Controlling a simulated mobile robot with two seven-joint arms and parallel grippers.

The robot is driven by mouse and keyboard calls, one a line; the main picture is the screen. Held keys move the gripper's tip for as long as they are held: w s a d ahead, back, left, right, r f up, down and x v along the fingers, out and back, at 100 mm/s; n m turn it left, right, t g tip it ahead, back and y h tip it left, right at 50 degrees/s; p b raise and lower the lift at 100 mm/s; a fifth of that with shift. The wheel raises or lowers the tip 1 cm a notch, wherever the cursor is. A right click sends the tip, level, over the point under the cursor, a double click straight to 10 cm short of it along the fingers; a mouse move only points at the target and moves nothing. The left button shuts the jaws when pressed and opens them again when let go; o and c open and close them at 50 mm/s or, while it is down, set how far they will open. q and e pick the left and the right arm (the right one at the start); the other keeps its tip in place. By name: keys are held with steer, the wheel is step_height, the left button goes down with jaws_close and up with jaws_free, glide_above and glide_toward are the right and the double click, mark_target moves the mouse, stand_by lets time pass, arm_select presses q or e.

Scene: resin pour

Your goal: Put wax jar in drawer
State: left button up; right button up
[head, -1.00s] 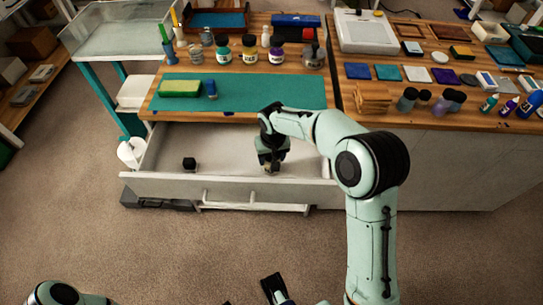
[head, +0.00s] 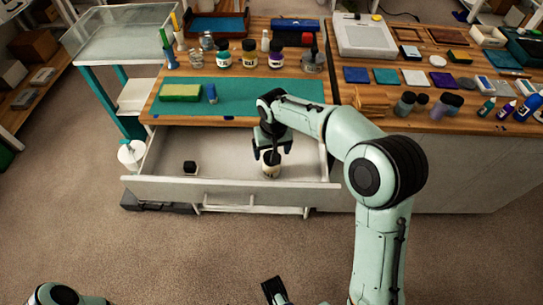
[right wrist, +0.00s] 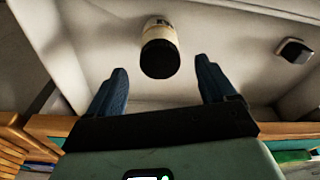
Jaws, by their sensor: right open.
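The wax jar (head: 271,170), cream with a black lid, stands in the open drawer (head: 228,190), right of its middle. It also shows in the right wrist view (right wrist: 160,48), lid towards the camera. My right gripper (head: 271,150) is open and empty just above the jar. In the right wrist view its two fingers (right wrist: 160,72) are spread with a clear gap between them, and the jar lies beyond the gap, apart from both. A dark part at the bottom edge of the head view seems to be my left gripper (head: 274,290); its jaws are not readable.
A small black-topped item (head: 190,168) lies in the drawer's left part. Above the drawer, a teal mat (head: 260,97) holds a green-yellow block (head: 180,92) and a blue item (head: 212,93). Several jars (head: 249,53) stand behind it. The drawer floor between jar and small item is clear.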

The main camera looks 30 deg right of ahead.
steer(key=shift+s+a+r+p, duration=0.1)
steer(key=shift+s+r+p, duration=0.1)
steer(key=shift+r, duration=1.15)
steer(key=shift+s+r+p, duration=0.15)
steer(key=shift+r, duration=1.2)
